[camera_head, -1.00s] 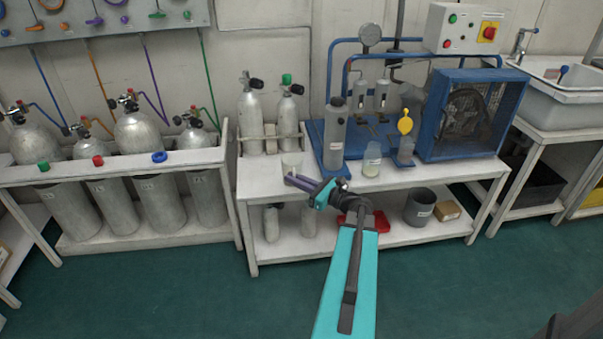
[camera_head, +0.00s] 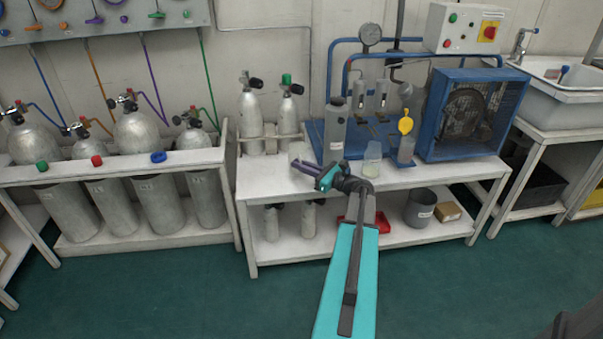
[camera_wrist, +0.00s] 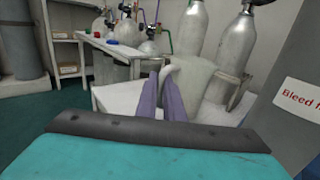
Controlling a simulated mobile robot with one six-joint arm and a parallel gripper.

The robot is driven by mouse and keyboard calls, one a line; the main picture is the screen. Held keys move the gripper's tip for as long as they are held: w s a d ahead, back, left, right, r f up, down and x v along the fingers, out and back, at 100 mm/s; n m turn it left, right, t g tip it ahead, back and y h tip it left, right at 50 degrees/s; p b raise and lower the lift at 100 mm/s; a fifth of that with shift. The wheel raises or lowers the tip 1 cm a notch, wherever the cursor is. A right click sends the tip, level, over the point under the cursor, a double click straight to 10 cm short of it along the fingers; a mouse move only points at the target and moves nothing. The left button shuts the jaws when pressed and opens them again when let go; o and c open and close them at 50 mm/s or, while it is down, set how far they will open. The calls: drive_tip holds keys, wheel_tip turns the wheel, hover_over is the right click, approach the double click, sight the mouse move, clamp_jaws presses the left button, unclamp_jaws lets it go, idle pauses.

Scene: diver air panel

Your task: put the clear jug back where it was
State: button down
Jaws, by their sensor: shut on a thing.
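My gripper (camera_head: 297,165) is over the left part of the white bench, with its purple fingers pointing left and back. In the wrist view the fingers (camera_wrist: 167,80) are shut on the pale handle of the clear jug (camera_wrist: 195,88). The jug is see-through and looks about upright; its lower part is partly hidden by the fingers. In the head view the jug (camera_head: 300,149) shows only faintly behind the fingertips. I cannot tell whether its base touches the bench.
A grey cylinder (camera_head: 335,130) stands close on the right, and its red-lettered label shows in the wrist view (camera_wrist: 301,97). A clear container (camera_head: 372,160) stands farther right. Silver bottles (camera_head: 251,120) stand behind. The bench's front left (camera_head: 262,185) is bare.

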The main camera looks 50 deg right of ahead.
drive_tip(key=shift+w+d, duration=0.1)
idle(0.3)
drive_tip(key=shift+w+d+f+b, duration=0.1)
drive_tip(key=shift+d+f+b, duration=0.15)
drive_tip(key=shift+f, duration=0.65)
drive_tip(key=shift+w+d+f+b, duration=0.1)
drive_tip(key=shift+f+b, duration=0.2)
drive_tip(key=shift+f, duration=0.6)
drive_tip(key=shift+f, duration=0.1)
drive_tip(key=c, duration=1.9)
unclamp_jaws()
drive_tip(key=shift+o, duration=0.2)
